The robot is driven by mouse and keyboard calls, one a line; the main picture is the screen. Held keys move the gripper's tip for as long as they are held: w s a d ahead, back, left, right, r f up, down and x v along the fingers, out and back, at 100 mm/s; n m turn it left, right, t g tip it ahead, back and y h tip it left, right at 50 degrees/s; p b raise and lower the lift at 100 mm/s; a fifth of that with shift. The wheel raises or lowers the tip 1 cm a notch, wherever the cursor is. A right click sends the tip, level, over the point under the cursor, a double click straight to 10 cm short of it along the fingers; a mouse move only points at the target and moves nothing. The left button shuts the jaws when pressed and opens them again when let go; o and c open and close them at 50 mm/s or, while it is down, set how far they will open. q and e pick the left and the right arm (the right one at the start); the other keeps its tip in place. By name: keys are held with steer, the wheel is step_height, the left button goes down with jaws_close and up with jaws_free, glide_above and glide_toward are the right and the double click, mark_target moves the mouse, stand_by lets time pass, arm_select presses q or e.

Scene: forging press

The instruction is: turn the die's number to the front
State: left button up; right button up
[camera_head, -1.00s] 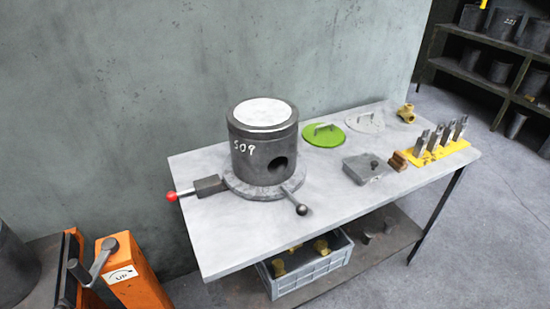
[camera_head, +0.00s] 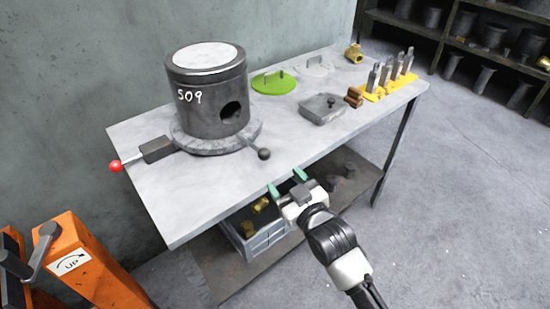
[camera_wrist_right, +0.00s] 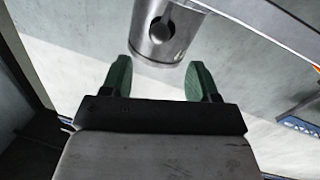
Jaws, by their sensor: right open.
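The die (camera_head: 207,90) is a dark upright cylinder with a pale top, standing on a round turntable base (camera_head: 218,145) on the bench. Its white number 509 (camera_head: 190,96) is on the left part of the visible side, with a round hole to its right. A short lever with a black knob (camera_head: 264,154) sticks out from the base. My right gripper (camera_head: 286,182) is open and empty at the bench's front edge, apart from the knob. In the right wrist view, a grey cylinder with a hole (camera_wrist_right: 152,32) shows beyond the open green fingers (camera_wrist_right: 160,78). My left gripper is out of view.
A block with a red-knobbed handle (camera_head: 116,166) sits left of the base. Behind and right are a green lid (camera_head: 273,83), a grey tray (camera_head: 323,109) and a yellow rack of metal pieces (camera_head: 375,96). A grey crate (camera_head: 267,239) is under the bench front.

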mark_target(267, 158)
steer(key=x, duration=1)
steer(key=shift+w+a+r, duration=0.15)
steer(key=shift+w+a, duration=0.1)
steer(key=shift+w, duration=0.05)
